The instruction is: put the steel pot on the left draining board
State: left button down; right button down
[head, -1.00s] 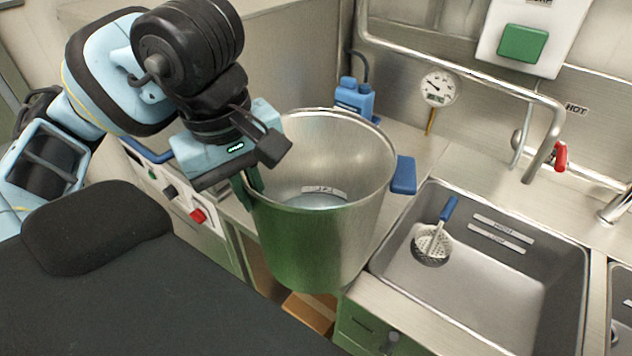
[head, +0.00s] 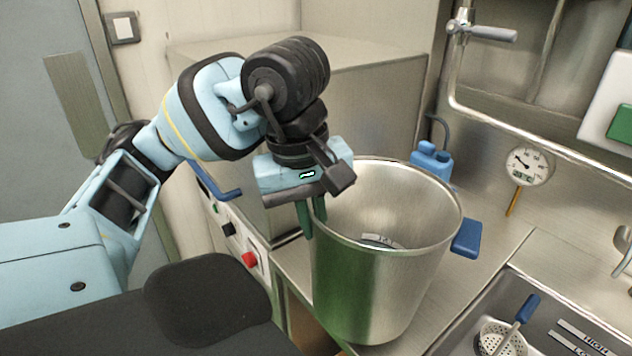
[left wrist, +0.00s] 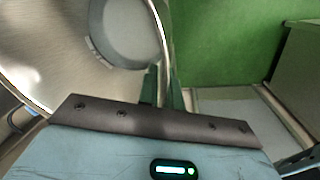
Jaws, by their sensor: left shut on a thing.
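The steel draining board (head: 490,215) lies behind and to the right of the pot, left of the sink. The pot hides part of it and its front edge; I cannot tell whether the pot's base touches it. My right gripper is not in view.
The sink (head: 470,335) is at the lower right, with a strainer (head: 502,338) in it. A blue bottle (head: 432,160) and a dial thermometer (head: 527,165) are behind the pot. A steel cabinet (head: 350,100) stands at the back left. A pipe runs along the back wall.

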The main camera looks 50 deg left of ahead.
aim_at(330, 202)
pick_arm(q)
jog(key=w+a, duration=0.1)
jog(key=w, duration=0.2)
jog(key=w+a, duration=0.4)
jog(key=w, duration=0.1)
jog(key=shift+w+a+f, duration=0.1)
jog(key=shift+w+f, duration=0.05)
jog(key=shift+w, duration=0.2)
jog(key=shift+f+p, duration=0.4)
jog(key=shift+f, duration=1.35)
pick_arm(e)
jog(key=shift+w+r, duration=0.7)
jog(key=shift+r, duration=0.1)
pick_arm(q)
jog(key=shift+f, duration=0.1)
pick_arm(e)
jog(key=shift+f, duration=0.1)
pick_arm(q)
jog(key=c, duration=2)
grip_release()
jog(key=shift+s+f, duration=0.1)
jog(key=shift+f, duration=0.15)
jog(key=o, duration=0.4)
jog(key=shift+s, duration=0.1)
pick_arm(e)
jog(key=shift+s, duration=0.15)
